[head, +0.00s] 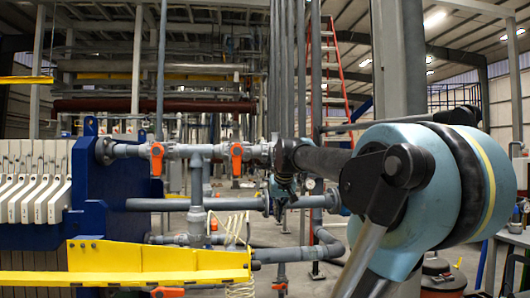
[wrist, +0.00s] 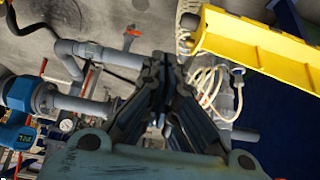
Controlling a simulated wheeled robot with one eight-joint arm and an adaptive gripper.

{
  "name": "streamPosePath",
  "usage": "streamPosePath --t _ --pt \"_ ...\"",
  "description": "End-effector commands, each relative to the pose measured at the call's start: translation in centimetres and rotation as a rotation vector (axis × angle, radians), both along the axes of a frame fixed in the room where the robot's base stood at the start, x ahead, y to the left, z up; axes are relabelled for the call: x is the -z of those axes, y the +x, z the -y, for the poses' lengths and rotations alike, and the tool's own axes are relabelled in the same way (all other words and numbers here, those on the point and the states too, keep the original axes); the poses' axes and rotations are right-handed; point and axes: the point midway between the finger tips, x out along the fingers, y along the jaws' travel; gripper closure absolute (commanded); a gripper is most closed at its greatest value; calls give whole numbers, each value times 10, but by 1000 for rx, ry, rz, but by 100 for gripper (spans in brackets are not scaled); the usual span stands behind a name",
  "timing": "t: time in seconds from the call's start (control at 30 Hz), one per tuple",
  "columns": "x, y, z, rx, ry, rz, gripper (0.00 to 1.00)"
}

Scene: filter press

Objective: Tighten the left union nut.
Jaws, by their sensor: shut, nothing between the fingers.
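A grey pipe with two orange-handled valves runs across the middle of the head view. The left valve handle (head: 157,155) is by the blue press plate, and the right valve handle (head: 236,155) is nearer my arm. Grey collars flank the valves; I cannot tell which one is the left union nut. My gripper (head: 280,208) points down at the right of this pipe run, in front of a lower grey pipe. In the wrist view my gripper's fingers (wrist: 166,62) are together and hold nothing. No nut shows clearly between or beside them there.
A yellow beam (head: 160,262) crosses the lower left, below the pipes; it also shows in the wrist view (wrist: 262,45). Pale coiled hose (head: 236,230) hangs near its end. White filter plates (head: 32,180) stand at the far left. Grey pipes (head: 165,204) run close to my gripper.

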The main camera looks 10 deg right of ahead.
Motion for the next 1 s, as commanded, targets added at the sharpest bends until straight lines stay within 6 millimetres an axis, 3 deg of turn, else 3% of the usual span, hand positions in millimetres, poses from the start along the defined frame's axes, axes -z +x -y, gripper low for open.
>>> streamPosePath --t 0.03,0.3,0.5,0.6,0.8,1.0 --pt "-27 21 0 1 1 32 100" --pt "-164 121 1 4 4 219 100" --pt "-255 183 1 7 7 352 100" --pt "-289 206 1 7 8 406 100" --pt "-325 229 1 8 10 464 100" --pt "-324 241 1 8 10 472 100"
